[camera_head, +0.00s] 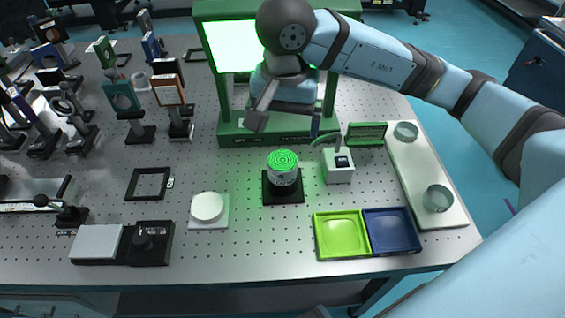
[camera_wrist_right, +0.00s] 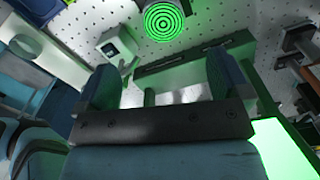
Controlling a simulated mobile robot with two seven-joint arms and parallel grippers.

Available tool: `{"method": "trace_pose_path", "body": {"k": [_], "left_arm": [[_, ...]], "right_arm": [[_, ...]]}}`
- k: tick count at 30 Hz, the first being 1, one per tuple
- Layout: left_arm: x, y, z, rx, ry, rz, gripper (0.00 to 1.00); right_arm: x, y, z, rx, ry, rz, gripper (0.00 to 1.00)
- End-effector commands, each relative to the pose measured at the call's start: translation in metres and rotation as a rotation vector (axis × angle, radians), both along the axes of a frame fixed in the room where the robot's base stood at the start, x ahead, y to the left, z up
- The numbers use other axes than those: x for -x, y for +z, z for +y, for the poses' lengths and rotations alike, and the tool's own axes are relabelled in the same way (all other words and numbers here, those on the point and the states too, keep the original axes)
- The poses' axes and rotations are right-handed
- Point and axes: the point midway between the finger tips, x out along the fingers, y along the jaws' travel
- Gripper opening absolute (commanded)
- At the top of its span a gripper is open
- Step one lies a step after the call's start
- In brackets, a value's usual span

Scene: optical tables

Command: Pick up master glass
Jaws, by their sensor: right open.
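A round piece with green concentric rings on top (camera_head: 283,159) stands on a square black base (camera_head: 283,196) near the table's middle. Its rings also show at the top of the right wrist view (camera_wrist_right: 165,18). Two round, clear glass-like pieces, a far one (camera_head: 406,131) and a near one (camera_head: 437,198), rest on a long white tray (camera_head: 408,170) at the right. I cannot tell by look which piece is the master glass. My right gripper (camera_head: 286,120) is open and empty, above and behind the ringed piece, in front of the green frame. My left gripper is not in view.
A green frame with a lit panel (camera_head: 233,46) stands behind my right gripper. A small white device (camera_head: 337,165) stands right of the ringed piece. Lime (camera_head: 341,234) and blue (camera_head: 391,231) trays lie in front. Several mounted optics crowd the left.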

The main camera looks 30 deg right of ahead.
Motion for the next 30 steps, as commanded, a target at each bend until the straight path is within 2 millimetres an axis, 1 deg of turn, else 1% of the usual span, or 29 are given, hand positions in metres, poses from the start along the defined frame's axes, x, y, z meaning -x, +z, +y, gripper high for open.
{"method": "trace_pose_path", "body": {"k": [1,3,6,13,18,21,24,30], "left_arm": [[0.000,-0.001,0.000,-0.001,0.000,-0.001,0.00],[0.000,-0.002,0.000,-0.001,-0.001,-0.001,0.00],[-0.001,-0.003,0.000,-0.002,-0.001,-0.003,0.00],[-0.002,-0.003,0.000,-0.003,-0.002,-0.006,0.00],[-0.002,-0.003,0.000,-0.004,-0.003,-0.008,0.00],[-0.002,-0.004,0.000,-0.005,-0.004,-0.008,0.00],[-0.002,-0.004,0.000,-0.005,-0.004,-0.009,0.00],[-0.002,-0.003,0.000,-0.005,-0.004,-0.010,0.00]], "right_arm": [[0.000,-0.012,0.000,-0.001,-0.001,0.004,0.95],[0.001,-0.025,0.000,0.000,0.000,0.004,0.95],[0.000,-0.039,0.000,-0.003,-0.001,0.003,0.95],[-0.001,-0.055,0.000,-0.003,0.000,0.003,0.95],[-0.003,-0.082,0.002,-0.003,-0.001,0.005,0.95],[-0.004,-0.094,0.002,-0.004,-0.002,0.003,0.95],[-0.004,-0.100,0.001,-0.003,-0.002,0.000,0.95],[-0.004,-0.100,0.001,-0.004,-0.001,0.000,0.95]]}}
